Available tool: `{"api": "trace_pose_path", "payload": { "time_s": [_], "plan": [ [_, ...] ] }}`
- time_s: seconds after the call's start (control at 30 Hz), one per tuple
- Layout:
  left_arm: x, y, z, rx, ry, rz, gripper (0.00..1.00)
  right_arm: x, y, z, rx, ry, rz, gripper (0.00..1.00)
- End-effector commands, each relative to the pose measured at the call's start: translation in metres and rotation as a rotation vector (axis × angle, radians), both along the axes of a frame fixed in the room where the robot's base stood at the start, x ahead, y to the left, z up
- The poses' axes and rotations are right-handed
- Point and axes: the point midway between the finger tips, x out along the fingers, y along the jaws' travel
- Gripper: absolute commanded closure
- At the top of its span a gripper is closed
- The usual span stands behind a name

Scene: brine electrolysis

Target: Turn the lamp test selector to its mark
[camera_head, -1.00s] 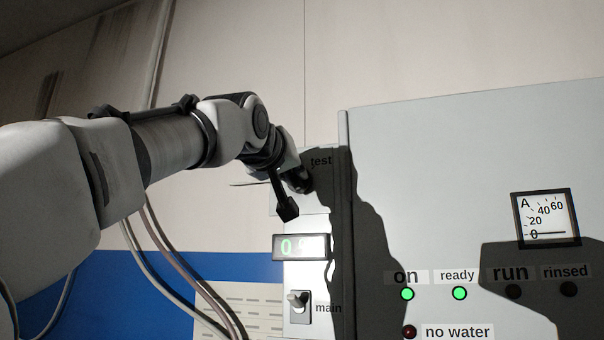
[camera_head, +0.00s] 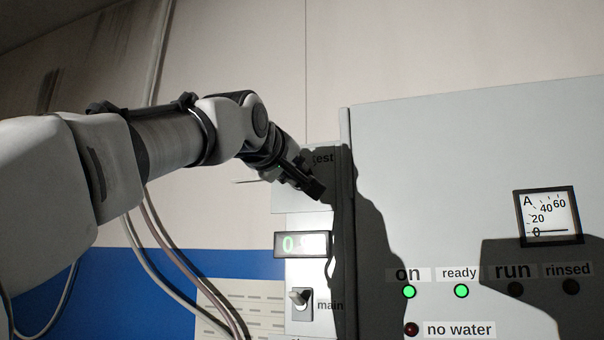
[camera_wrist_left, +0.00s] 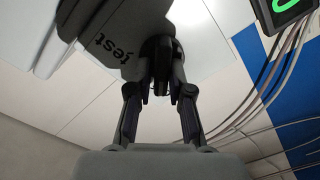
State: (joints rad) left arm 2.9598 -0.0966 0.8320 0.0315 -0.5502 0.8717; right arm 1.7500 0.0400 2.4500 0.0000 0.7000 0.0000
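The lamp test selector (camera_wrist_left: 160,66) is a dark knob beside the "test" label in the left wrist view. It sits between the two fingertips of my left gripper (camera_wrist_left: 161,75), which appear closed in on it from both sides. Its pointer and mark cannot be made out. In the head view the left gripper (camera_head: 314,189) is at the narrow grey panel (camera_head: 308,222), just below the "test" label (camera_head: 323,158), and its dark finger hides the selector. My right gripper is not in view.
Below are a green-digit display (camera_head: 302,245) and the main switch (camera_head: 299,298). A large grey cabinet (camera_head: 450,150) to the right carries a gauge (camera_head: 547,216) and lamps; "on" and "ready" glow green. Cables (camera_head: 170,257) hang on the left.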

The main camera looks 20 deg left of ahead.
Motion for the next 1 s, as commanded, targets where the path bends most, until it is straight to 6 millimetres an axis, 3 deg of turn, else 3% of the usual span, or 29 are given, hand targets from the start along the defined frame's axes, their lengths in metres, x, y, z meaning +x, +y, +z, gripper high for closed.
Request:
{"api": "trace_pose_path", "payload": {
  "time_s": [0.57,0.67,0.83,0.9,1.0],
  "plan": [
    [0.0,0.0,-0.001,0.017,0.004,0.0,0.6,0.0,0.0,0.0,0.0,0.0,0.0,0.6],
    [0.0,-0.001,0.0,0.086,0.001,0.0,0.6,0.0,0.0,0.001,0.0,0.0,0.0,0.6],
    [0.0,-0.002,0.0,0.349,-0.008,0.002,0.6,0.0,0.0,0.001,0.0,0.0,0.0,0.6],
    [0.0,-0.003,-0.003,0.486,-0.012,0.002,0.6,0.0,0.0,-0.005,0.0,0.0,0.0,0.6],
    [-0.024,-0.002,-0.013,0.485,-0.018,0.003,0.6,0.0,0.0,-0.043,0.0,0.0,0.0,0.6]
  ]
}}
